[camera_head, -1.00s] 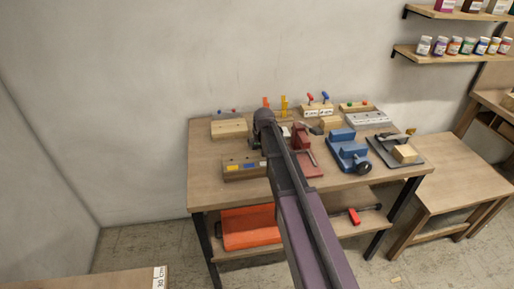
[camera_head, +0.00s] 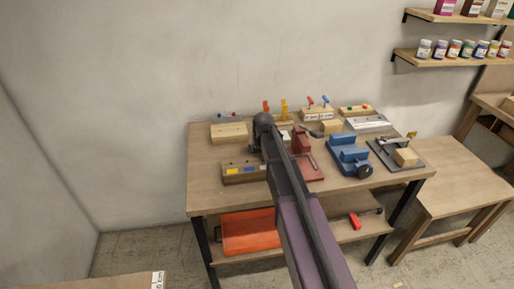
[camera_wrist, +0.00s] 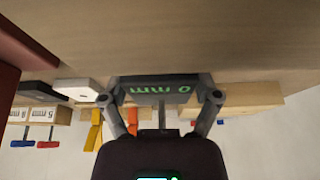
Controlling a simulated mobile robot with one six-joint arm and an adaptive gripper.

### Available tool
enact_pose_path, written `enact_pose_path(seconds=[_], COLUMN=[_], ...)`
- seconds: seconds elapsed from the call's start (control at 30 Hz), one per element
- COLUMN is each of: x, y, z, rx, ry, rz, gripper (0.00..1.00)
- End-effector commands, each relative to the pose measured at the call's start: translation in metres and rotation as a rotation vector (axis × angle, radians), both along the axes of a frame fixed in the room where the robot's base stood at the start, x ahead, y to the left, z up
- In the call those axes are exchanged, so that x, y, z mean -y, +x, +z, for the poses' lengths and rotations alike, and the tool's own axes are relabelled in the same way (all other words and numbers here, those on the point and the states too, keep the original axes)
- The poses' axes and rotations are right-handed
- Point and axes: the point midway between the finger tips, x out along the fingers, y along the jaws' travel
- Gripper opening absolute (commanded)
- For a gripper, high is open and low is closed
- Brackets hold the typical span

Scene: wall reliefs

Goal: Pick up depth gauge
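In the wrist view, which looks upside down, the depth gauge (camera_wrist: 160,90) is a dark grey crossbar with green "0 mm" lettering and a thin rod at its middle. My gripper (camera_wrist: 160,99) has its two fingers spread wide, one near each end of the crossbar. I cannot tell whether the fingers touch it.
Another wooden block (camera_wrist: 250,96) is close behind the gauge. The wall is close behind the bench.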

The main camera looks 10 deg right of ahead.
Motion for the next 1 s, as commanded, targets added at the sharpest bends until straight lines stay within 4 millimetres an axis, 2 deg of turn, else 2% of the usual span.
enact_pose_path(seconds=[0.03, 0.1, 0.57, 0.77, 1.0], x=[0.000, 0.000, 0.000, 0.000, 0.000], y=[0.000, 0.000, 0.000, 0.000, 0.000], z=[0.000, 0.000, 0.005, 0.016, 0.038], rx=[0.000, 0.000, 0.000, 0.000, 0.000], ry=[0.000, 0.000, 0.000, 0.000, 0.000], rz=[0.000, 0.000, 0.000, 0.000, 0.000], gripper=[0.38, 0.23, 0.22, 0.22, 0.22])
